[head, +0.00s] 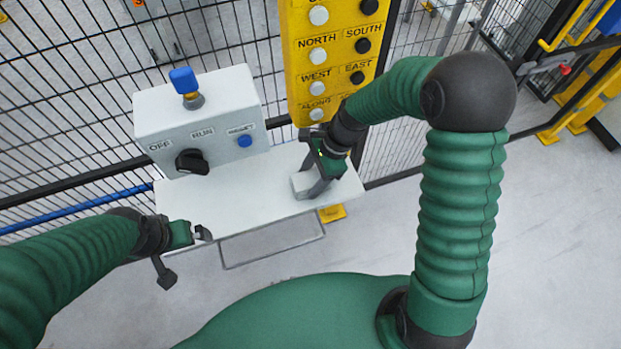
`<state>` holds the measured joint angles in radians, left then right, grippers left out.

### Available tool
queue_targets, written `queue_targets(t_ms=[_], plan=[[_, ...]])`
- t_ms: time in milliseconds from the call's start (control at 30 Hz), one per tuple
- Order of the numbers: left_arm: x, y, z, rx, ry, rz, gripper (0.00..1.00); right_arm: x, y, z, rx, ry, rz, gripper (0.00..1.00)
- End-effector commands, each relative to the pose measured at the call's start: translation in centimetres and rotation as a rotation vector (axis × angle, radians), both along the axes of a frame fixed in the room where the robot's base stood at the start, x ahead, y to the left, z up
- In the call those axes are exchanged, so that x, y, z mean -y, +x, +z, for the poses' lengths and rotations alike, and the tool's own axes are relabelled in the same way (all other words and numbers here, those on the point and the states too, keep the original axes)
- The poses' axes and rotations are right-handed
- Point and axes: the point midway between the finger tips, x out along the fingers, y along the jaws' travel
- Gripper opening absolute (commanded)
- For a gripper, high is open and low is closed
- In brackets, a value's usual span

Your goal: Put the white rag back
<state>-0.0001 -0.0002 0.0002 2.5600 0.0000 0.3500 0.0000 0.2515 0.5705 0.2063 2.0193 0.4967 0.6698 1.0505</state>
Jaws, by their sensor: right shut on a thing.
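The white rag (302,185) is a small, pale, folded block at the right end of the white shelf (235,198). My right gripper (311,186) is over that end of the shelf, pointing down, with its jaws shut on the rag. The rag is low, at or just above the shelf top; I cannot tell whether it touches. The jaws hide part of it. My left gripper (184,254) is in front of the shelf's left end, empty, with its dark fingers spread apart.
A white control box (205,112) with a black OFF/RUN knob (192,161), a blue button (244,141) and a blue-topped knob (184,82) stands at the shelf's back. A yellow button pendant (335,60) hangs behind my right gripper. Black mesh fence (60,110) runs behind. The shelf's middle is clear.

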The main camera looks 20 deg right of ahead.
Motion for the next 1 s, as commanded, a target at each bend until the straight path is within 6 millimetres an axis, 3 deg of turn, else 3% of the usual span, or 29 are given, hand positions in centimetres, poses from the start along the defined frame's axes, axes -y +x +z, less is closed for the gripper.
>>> queue_targets(t_ms=[700, 733, 900, 1000], plan=[[0.0, 0.0, -0.4, 0.000, 0.000, 0.000, 1.00, 0.0, -0.2, -1.9, -0.006, -0.001, 0.002, 0.08], [0.0, 0.0, -0.4, 0.000, 0.000, 0.000, 1.00, 0.0, -0.3, -1.9, -0.007, -0.002, 0.001, 0.57], [0.0, 0.0, -0.5, 0.000, 0.000, 0.000, 1.00, 0.1, -0.3, -2.0, -0.008, -0.004, 0.002, 0.78], [0.0, 0.0, -0.5, 0.000, 0.000, 0.000, 1.00, 0.1, -0.3, -2.1, -0.008, -0.005, 0.002, 0.78]])
